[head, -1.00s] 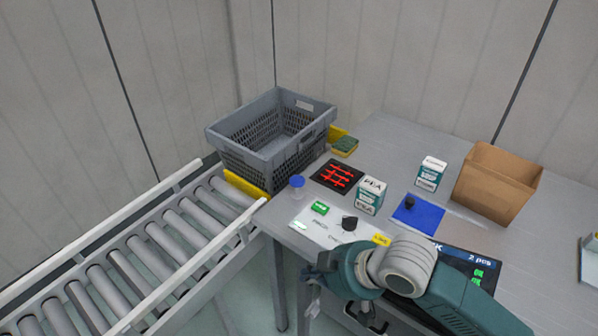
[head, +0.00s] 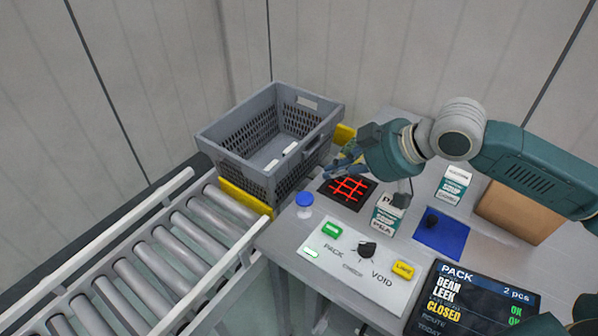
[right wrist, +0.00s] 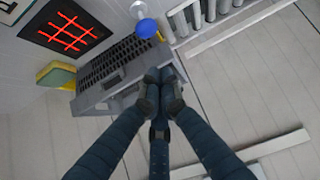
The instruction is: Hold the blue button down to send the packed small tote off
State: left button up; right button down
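The blue button (head: 304,200) is a round blue cap on a pale post at the table's left corner. It also shows near the top of the right wrist view (right wrist: 147,28). The grey small tote (head: 228,163) stands behind it at the conveyor's end, with two small pale shapes inside. My right gripper (head: 338,170) hangs in the air beside the tote, above and behind the button and apart from it. In the right wrist view its fingers (right wrist: 163,88) are together and hold nothing visible. My left gripper is out of view.
A roller conveyor (head: 145,265) runs to the lower left. A red-lit black pad (head: 349,188), a white control panel (head: 345,272) with a dark knob, cartons, a blue mat (head: 441,232) and a screen (head: 470,300) reading "PACK, 2 pcs, CLOSED" occupy the table.

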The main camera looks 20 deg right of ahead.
jog(key=p, duration=0.2)
send_over(307, 200)
notch_tip(307, 200, down, 6)
jog(key=shift+f, duration=0.1)
notch_tip(307, 200, down, 3)
jog(key=shift+s+f+p, duration=0.1)
jog(key=shift+f+p, duration=0.1)
jog(key=shift+p, duration=0.2)
jog(key=shift+f, duration=0.3)
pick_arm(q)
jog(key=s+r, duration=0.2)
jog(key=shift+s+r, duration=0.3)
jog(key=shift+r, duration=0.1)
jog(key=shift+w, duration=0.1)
pick_arm(e)
jog(key=shift+f, duration=0.1)
